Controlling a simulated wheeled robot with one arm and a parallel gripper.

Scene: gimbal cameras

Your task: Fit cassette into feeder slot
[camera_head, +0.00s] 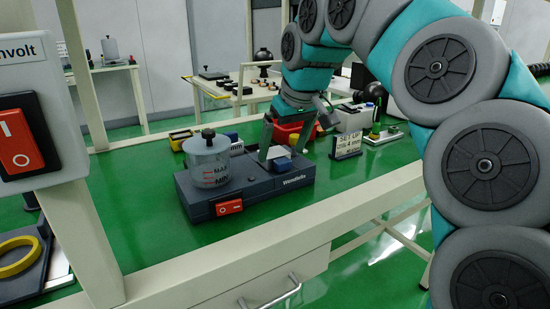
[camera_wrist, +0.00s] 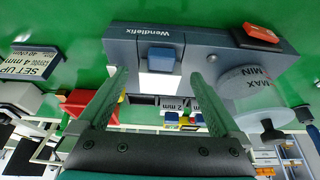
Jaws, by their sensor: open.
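A dark grey machine labelled "Wendlefix" (camera_head: 250,190), likely the feeder, stands on the green bench top; it also shows in the wrist view (camera_wrist: 207,48). A small block with a blue top and white face (camera_head: 278,152) sits at its right part; the wrist view shows its blue part (camera_wrist: 161,58) above a bright white area. I cannot tell whether this is the cassette or part of the machine. My gripper (camera_head: 282,156) is open over it, with its fingertips (camera_wrist: 157,76) on either side and no visible grip. The slot itself is not clear.
A clear jar marked MAX and MIN (camera_head: 208,160) and a red switch (camera_head: 229,207) are on the machine's left part. A red bin (camera_head: 291,131) and a "4 mm" setup sign (camera_head: 347,145) stand close behind and right. A yellow-edged box (camera_head: 180,138) lies behind.

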